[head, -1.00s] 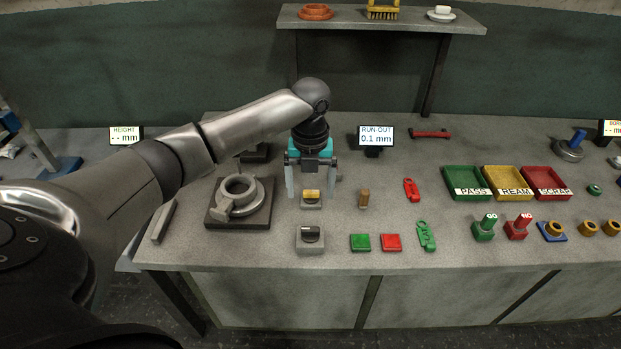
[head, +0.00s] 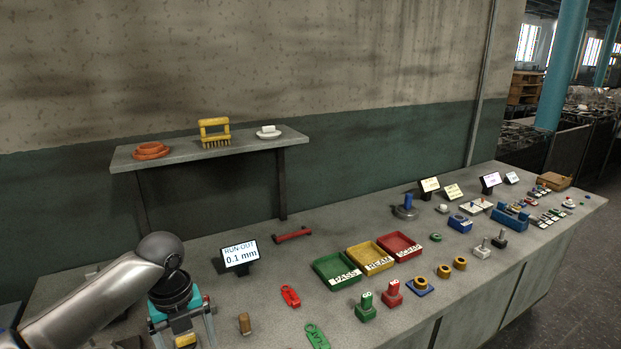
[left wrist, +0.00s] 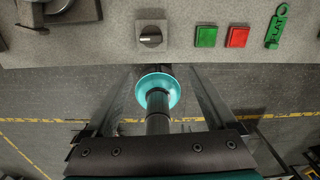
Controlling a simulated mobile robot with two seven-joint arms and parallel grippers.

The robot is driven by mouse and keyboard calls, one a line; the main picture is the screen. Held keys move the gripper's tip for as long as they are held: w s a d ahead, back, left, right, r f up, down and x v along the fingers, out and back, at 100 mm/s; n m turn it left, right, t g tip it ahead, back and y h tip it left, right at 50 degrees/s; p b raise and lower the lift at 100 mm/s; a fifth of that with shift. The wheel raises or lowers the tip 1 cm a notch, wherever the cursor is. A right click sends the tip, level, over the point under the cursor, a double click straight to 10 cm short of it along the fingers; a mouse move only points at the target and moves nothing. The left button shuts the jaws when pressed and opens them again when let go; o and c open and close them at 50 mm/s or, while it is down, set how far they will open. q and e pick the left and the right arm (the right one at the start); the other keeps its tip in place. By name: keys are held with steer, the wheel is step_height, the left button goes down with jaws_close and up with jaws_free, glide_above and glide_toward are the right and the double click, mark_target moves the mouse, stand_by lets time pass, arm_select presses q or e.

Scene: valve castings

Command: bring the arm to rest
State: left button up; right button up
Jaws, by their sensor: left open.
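My left gripper (head: 183,338) is at the bottom left of the head view, its arm coming in from the left. My right gripper is in neither view.
The run-out display (head: 240,255) and a wooden peg (head: 244,323) stand right of the gripper. Green, yellow and red trays (head: 400,246) lie further right. A shelf (head: 210,150) overhangs behind. The left wrist view shows a knob block (left wrist: 150,36) near the bench's front edge.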

arm_select(q)
steer(key=s+d+f+n+t+h, duration=0.2)
steer(key=s+d+f+n, duration=0.6)
steer(key=s+d+n, duration=0.4)
steer(key=s+a+r+n+t+y, duration=0.1)
steer(key=s+a+r+n+y, duration=0.15)
steer(key=s+n, duration=1.05)
step_height(320, 180, down, 30)
steer(key=n+g+b, duration=0.1)
steer(key=n+b, duration=0.1)
steer(key=b, duration=0.5)
steer(key=s+a+f+b, duration=0.1)
steer(key=s+f+b, duration=0.2)
steer(key=s+f, duration=0.4)
steer(key=s+a+f+g+b, duration=0.1)
steer(key=s+a+f+b, duration=0.1)
steer(key=s+f, duration=0.6)
step_height(320, 180, down, 4)
steer(key=shift+f+m+b, duration=0.15)
steer(key=shift+m+b, duration=0.15)
steer(key=shift+b, duration=0.15)
